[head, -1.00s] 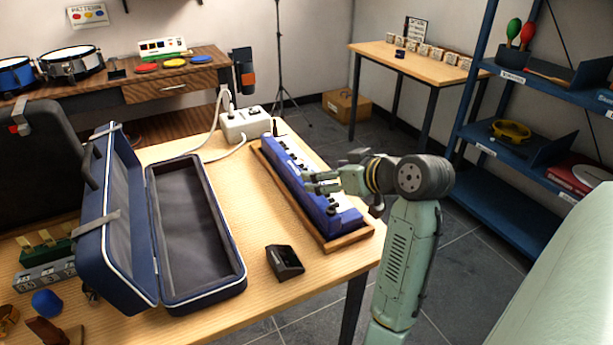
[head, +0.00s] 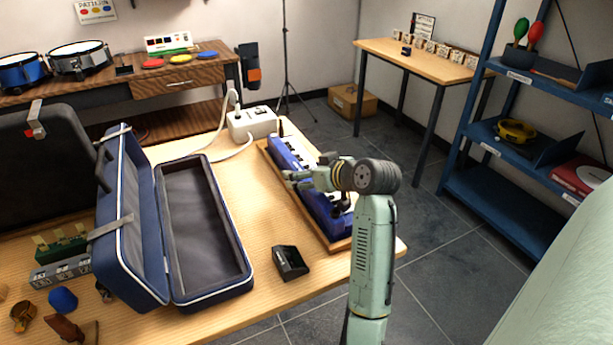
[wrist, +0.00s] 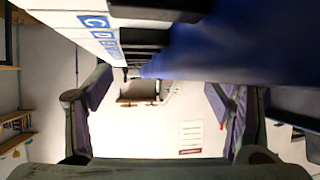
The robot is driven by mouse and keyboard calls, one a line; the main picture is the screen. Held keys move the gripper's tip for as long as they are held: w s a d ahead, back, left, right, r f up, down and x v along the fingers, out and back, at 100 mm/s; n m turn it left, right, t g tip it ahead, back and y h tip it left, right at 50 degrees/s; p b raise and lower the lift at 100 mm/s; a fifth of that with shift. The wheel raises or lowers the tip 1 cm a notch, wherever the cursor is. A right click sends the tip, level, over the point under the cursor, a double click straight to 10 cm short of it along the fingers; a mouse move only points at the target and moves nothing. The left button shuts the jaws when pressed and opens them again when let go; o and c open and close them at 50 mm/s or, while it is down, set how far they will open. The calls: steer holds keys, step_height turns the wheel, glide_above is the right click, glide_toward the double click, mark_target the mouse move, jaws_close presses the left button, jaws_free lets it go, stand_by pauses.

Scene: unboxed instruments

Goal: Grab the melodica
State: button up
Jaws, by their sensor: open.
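The melodica is a long blue instrument (head: 320,210) with white and black keys. It lies on a wooden tray (head: 299,206) near the table's right edge. My gripper (head: 292,179) is over its middle in the head view, and my wrist hides part of it. In the wrist view the melodica (wrist: 225,45) fills the top, its lettered white keys on the left and blue body on the right. My gripper's two fingers (wrist: 158,88) are spread wide there, with nothing held between them. I cannot tell whether they touch the melodica.
An open blue case (head: 205,225) with a grey lining stands left of the tray. A small black device (head: 290,262) sits in front of the tray. A white power strip (head: 252,122) with cables is behind it. Blue shelves (head: 510,200) stand at the right.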

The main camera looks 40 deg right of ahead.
steer(key=shift+c, duration=0.6)
steer(key=c, duration=1.3)
steer(key=shift+s, duration=0.1)
jaws_close()
steer(key=shift+d, duration=0.1)
steer(key=shift+d+r, duration=0.1)
